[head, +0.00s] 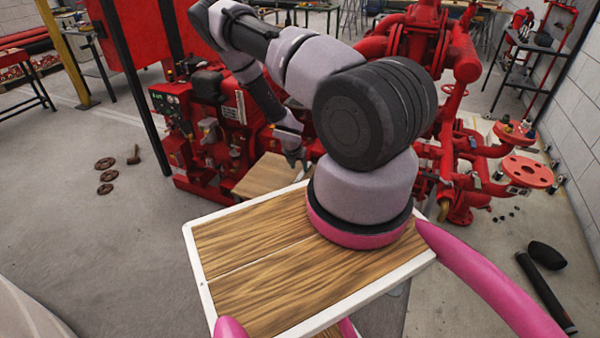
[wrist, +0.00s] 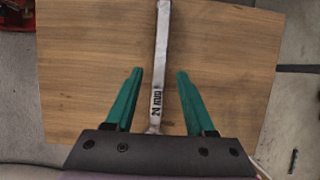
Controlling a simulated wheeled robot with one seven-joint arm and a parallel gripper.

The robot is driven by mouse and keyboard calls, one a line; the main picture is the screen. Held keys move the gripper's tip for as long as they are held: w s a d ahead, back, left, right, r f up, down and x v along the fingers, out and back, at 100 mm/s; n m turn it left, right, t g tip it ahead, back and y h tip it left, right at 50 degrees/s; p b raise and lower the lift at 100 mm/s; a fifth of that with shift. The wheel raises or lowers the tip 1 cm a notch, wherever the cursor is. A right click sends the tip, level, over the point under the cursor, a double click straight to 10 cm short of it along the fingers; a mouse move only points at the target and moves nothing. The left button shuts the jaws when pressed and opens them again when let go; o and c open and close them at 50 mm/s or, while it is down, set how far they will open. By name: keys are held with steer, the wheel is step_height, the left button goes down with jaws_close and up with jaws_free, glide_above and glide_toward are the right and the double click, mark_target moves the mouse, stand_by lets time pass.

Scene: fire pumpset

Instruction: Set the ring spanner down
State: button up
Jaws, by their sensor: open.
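The ring spanner (wrist: 162,45) is a long silver bar with dark size markings near its lower end. In the head view my gripper (head: 294,160) is low over the same small wooden top (head: 268,178), and the spanner cannot be made out there.
The red pumpset (head: 215,130) stands close behind and left of the wooden top, with red pipework (head: 465,150) to the right. Several brown round parts (head: 105,176) and a hammer (head: 134,154) lie on the floor at left. The left floor is otherwise mostly clear.

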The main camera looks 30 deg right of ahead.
steer(key=v, duration=0.6)
steer(key=shift+r, duration=0.35)
steer(key=a+r+m+t+y, duration=0.1)
steer(key=a+r+m, duration=0.5)
steer(key=r, duration=1.1)
steer(key=a+r+m+t+y, duration=0.1)
steer(key=r+m, duration=0.9)
steer(key=r, duration=0.7)
steer(key=s+a+r+m+y, duration=0.1)
steer(key=s+a+r+m, duration=0.2)
steer(key=r, duration=0.4)
steer(key=s+a+r+m+y, duration=0.1)
steer(key=s+r+m, duration=0.35)
steer(key=r, duration=0.25)
steer(key=s+a+r+m+t, duration=0.1)
steer(key=s+a+r+m, duration=0.1)
steer(key=s, duration=0.6)
steer(key=s+a+r+m+t+y, duration=0.1)
steer(key=s+a+r+m, duration=0.2)
steer(key=s+r, duration=0.4)
steer(key=shift+s+a+r+m, duration=0.2)
steer(key=shift+s+a+m, duration=0.15)
steer(key=shift+s+m, duration=0.25)
steer(key=shift+w, duration=0.25)
steer(key=shift+d, duration=0.1)
